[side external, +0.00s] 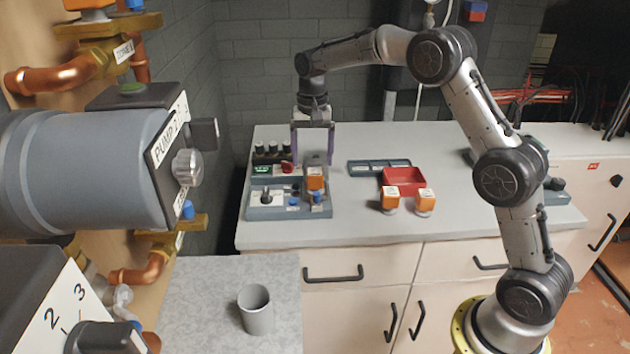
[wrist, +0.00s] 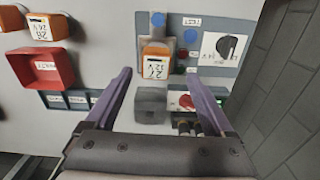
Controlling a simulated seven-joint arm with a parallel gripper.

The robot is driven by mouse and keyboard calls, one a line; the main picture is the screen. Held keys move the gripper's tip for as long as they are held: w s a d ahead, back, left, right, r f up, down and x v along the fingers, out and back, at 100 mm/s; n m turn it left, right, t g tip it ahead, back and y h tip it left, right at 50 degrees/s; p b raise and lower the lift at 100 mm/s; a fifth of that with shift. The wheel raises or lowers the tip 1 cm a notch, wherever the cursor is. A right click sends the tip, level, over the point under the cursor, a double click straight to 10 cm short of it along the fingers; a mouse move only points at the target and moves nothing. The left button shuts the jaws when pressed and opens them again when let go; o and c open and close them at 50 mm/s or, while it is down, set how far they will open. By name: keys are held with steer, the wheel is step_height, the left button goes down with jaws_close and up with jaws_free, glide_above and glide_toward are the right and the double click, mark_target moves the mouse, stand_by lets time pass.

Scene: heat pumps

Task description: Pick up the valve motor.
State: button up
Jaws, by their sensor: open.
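An orange box with a white voltage label, apparently the valve motor, stands on the grey control panel in the side view (side external: 315,180). It also shows in the wrist view (wrist: 156,62), with a dark grey block (wrist: 150,104) beside it on my gripper's side. My gripper (side external: 313,162) points down above the back of the panel, with its two purple fingers apart and nothing held. In the wrist view my gripper (wrist: 159,74) has one fingertip to each side of the orange box. I cannot tell the exact height gap.
Two similar orange boxes (side external: 390,199) (side external: 425,201) stand on the bench in front of a red tray (side external: 404,181). A dark slotted rack (side external: 379,167) lies behind. The panel (side external: 262,213) carries a black knob and blue buttons. A grey cup (side external: 256,310) stands on the nearer counter.

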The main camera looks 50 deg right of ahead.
mark_target(315, 171)
steer(key=f, duration=0.3)
steer(key=shift+s+d+f, duration=0.2)
steer(key=shift+s+f, duration=0.1)
steer(key=shift+f, duration=0.65)
steer(key=shift+w, duration=0.1)
jaws_close()
